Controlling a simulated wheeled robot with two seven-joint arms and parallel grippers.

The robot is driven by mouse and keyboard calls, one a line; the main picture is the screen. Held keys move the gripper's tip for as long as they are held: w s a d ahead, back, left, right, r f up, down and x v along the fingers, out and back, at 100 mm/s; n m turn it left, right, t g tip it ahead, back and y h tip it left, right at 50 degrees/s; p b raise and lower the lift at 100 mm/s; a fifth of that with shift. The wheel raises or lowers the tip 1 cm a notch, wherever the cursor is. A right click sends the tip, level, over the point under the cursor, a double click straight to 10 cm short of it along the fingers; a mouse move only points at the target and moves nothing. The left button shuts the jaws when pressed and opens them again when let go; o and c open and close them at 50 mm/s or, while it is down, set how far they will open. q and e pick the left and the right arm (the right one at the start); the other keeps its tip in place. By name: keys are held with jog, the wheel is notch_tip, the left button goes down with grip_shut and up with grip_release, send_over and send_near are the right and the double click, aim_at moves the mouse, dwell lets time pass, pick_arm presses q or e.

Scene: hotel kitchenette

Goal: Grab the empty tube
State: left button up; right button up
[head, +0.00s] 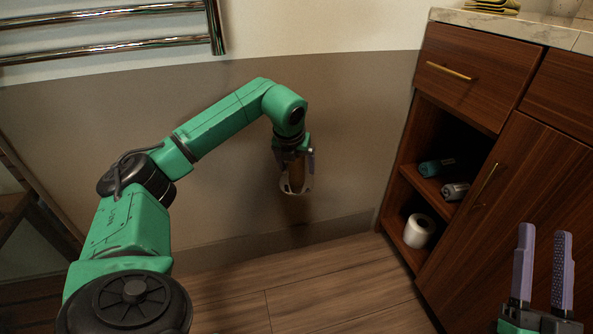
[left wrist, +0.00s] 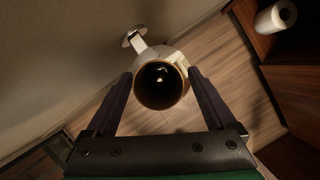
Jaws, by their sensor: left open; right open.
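The empty tube (head: 297,172) is a brown cardboard cylinder on a pale wall-mounted holder (head: 294,189), in the middle of the head view. In the left wrist view the tube (left wrist: 160,86) shows end-on as a dark round opening. The holder's arm and round wall plate (left wrist: 134,36) show behind it. My left gripper (head: 295,163) is open, with its fingers on either side of the tube; whether they touch it I cannot tell. My right gripper (head: 545,232) is open and empty at the lower right, apart from the tube.
A wooden cabinet (head: 484,165) stands on the right, with a white roll (head: 419,231) on its lower shelf and a teal bottle (head: 437,167) and a grey bottle (head: 455,191) above. A chrome towel rail (head: 120,45) hangs upper left. The wood floor (head: 300,295) looks clear.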

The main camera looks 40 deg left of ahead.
pick_arm(q)
jog(key=shift+w+f, duration=0.1)
jog(key=shift+f, duration=0.15)
jog(key=c, duration=1.4)
pick_arm(e)
jog(key=shift+s+d+r+t+y, duration=0.1)
jog(key=shift+s+r+t+y, duration=0.1)
jog(key=shift+r, duration=0.4)
jog(key=shift+s+d+r+t+y, duration=0.1)
jog(key=shift+r+y, duration=0.1)
jog(key=shift+r, duration=0.4)
pick_arm(q)
jog(key=shift+r, duration=0.2)
pick_arm(e)
jog(key=shift+w, duration=0.1)
